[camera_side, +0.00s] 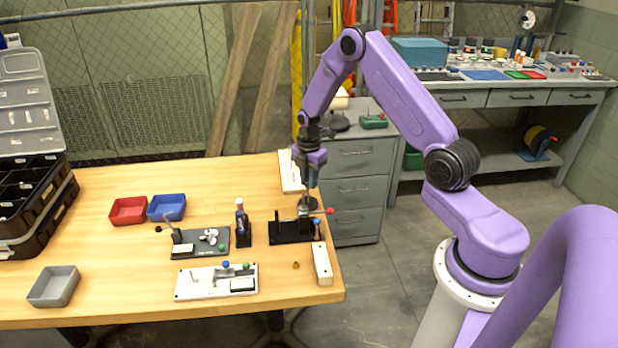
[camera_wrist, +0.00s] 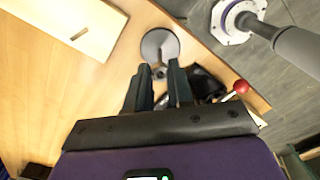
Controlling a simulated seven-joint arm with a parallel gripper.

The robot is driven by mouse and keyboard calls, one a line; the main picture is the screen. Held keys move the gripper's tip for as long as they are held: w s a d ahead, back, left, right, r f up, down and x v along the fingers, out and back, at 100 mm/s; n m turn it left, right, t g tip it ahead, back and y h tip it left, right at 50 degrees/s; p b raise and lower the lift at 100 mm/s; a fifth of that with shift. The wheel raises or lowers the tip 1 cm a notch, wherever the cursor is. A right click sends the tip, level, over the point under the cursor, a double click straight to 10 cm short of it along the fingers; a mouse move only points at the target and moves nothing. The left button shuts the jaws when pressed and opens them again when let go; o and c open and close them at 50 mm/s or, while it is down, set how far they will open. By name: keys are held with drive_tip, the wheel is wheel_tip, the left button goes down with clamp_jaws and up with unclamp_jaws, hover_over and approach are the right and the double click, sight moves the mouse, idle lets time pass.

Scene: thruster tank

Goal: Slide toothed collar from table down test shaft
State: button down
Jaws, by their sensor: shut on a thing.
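My gripper (camera_side: 304,205) points down at the black fixture (camera_side: 289,232) near the table's right edge. In the wrist view my gripper (camera_wrist: 160,72) has its fingers a little apart around a small dark thing, most likely the toothed collar, whose teeth I cannot make out. The black fixture has a short post at its left and a lever with a red ball (camera_side: 329,211), which also shows in the wrist view (camera_wrist: 241,86). I cannot pick out the test shaft for certain; the fingers hide part of the fixture. A small brass-coloured piece (camera_side: 296,265) lies on the table in front of it.
A round grey disc (camera_wrist: 160,45) lies just beyond the fingers. Red (camera_side: 128,210), blue (camera_side: 166,206) and grey (camera_side: 54,287) bins stand further left.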

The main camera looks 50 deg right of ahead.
sight(309, 201)
drive_tip(key=shift+f, duration=2.9)
idle(1.2)
drive_tip(key=c, duration=0.9)
unclamp_jaws()
wheel_tip(309, 201, up, 21)
drive_tip(key=shift+r, duration=0.2)
idle(0.5)
